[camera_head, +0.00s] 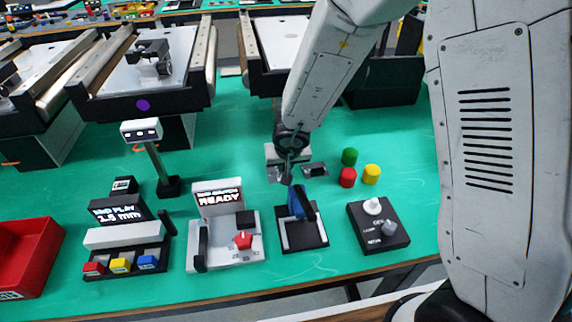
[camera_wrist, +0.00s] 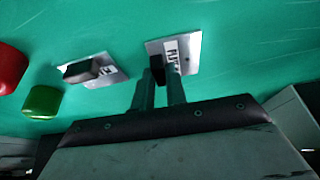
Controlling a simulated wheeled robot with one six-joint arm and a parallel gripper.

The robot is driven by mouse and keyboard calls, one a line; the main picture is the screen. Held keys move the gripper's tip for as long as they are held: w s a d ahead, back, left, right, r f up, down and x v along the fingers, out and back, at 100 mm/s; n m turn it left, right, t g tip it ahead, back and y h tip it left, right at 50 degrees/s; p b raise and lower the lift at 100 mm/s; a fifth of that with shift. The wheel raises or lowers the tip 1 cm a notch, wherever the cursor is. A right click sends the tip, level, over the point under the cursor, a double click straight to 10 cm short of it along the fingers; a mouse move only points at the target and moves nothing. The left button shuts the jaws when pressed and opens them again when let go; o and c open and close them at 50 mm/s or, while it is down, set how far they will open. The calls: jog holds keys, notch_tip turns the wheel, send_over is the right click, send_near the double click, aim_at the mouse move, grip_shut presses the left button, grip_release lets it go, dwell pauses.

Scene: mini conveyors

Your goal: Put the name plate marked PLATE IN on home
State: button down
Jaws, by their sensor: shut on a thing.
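A small silver plate (camera_wrist: 190,50) with a black grip block and a white label shows in the wrist view; its lettering is partly covered and I cannot read it fully. My gripper (camera_wrist: 160,78) is shut on that plate's black block. In the head view my gripper (camera_head: 286,180) is low over the green mat, and a silver edge of the plate (camera_head: 273,174) shows beside it. I cannot tell whether the plate touches the mat. A second silver plate (camera_wrist: 96,70) with a black block lies on the mat beside it, also in the head view (camera_head: 314,170). No place marked home is readable.
Green (camera_head: 349,156), red (camera_head: 347,178) and yellow (camera_head: 371,174) cylinders stand right of the plates. In front are a black blue-levered device (camera_head: 302,232), a READY box (camera_head: 228,250) and a knob box (camera_head: 378,227). Conveyors (camera_head: 142,95) stand behind.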

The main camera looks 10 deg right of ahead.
jog(key=c, duration=1.4)
grip_release()
jog(key=shift+f, duration=0.1)
jog(key=shift+c, duration=0.2)
jog(key=v, duration=1.2)
